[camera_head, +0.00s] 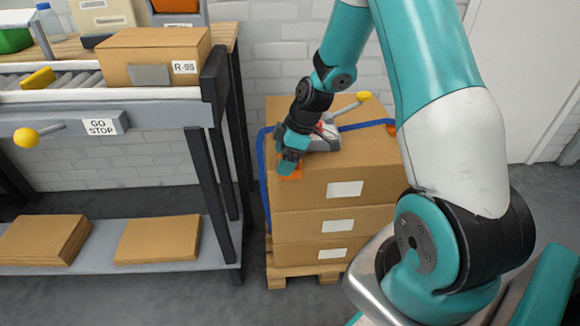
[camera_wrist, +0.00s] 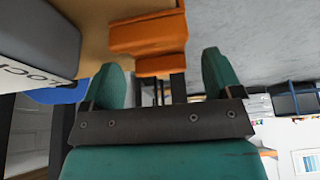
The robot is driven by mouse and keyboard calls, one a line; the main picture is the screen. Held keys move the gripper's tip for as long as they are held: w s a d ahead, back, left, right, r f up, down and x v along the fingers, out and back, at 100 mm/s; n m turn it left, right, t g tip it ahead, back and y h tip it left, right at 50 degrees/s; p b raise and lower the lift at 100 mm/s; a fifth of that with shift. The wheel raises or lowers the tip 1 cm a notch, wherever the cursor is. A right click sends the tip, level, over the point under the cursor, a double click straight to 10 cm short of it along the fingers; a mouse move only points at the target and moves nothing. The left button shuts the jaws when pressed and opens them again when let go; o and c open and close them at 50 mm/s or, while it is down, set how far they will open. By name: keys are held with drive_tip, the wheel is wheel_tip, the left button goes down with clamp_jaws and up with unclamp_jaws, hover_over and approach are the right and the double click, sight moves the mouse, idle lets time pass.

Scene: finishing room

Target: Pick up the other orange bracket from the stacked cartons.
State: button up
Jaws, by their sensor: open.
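An orange bracket (camera_head: 293,174) sits at the front left top edge of the stacked cartons (camera_head: 372,181), partly hidden by my gripper (camera_head: 287,162). In the wrist view the bracket (camera_wrist: 148,42) is a stepped orange block against the carton, ahead of the gap between the fingers. My gripper (camera_wrist: 164,75) is open there with nothing between its two teal fingers. Whether a finger touches the bracket cannot be told. A second orange piece (camera_head: 392,128) shows at the right top edge by the blue strap, mostly hidden by my arm.
A grey strapping tool with a yellow-knobbed lever (camera_head: 347,107) lies on the top carton right beside my gripper. A blue strap (camera_head: 262,165) runs around the stack. The cartons stand on a wooden pallet (camera_head: 290,283). A roller bench (camera_head: 150,95) stands at left.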

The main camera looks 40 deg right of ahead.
drive_tip(key=c, duration=1)
drive_tip(key=shift+r, duration=0.1)
